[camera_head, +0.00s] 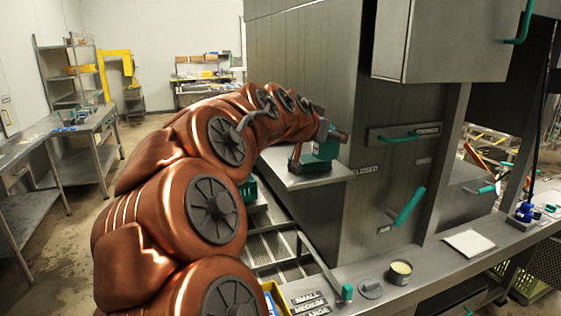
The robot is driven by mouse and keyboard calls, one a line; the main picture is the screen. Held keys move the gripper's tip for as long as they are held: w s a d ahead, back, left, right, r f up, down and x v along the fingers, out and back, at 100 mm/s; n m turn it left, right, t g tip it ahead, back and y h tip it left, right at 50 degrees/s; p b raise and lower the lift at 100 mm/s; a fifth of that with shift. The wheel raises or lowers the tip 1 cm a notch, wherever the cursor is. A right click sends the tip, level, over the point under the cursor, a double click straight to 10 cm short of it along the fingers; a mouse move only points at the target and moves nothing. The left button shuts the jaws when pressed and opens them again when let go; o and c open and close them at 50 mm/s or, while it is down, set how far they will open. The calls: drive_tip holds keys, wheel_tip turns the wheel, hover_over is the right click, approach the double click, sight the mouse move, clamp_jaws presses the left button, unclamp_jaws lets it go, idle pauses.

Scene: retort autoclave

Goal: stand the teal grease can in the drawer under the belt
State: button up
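My copper arm rises from the bottom and reaches right to a grey ledge in front of the big steel machine. My gripper (325,137) is at the arm's far end, small and partly hidden by the arm. A teal body (327,149) shows right at the gripper, above the ledge. I cannot tell whether it is the grease can, or whether the fingers are closed on it. I cannot pick out the belt or the drawer under it with certainty. A front panel with a teal handle (402,137) sits on the machine.
An open tin with pale contents (401,271) and a round grey lid (370,289) stand on the front counter (440,268). A white pad (469,243) and a dark blue item (525,212) lie farther right. A teal lever (408,207) sticks out from the machine.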

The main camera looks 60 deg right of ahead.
drive_tip(key=w+d+p, duration=0.1)
drive_tip(key=w, duration=0.4)
drive_tip(key=w+d+f+p, duration=0.1)
drive_tip(key=w+d+p, duration=0.1)
drive_tip(key=w, duration=0.3)
drive_tip(key=w+d+f+p, duration=0.1)
drive_tip(key=w+d+p, duration=0.1)
drive_tip(key=w, duration=0.3)
drive_tip(key=shift+w, duration=0.35)
drive_tip(key=shift+f+p, duration=0.9)
drive_tip(key=shift+f, duration=0.85)
drive_tip(key=shift+f, duration=0.15)
drive_tip(key=o, duration=1.7)
drive_tip(key=shift+s, duration=0.1)
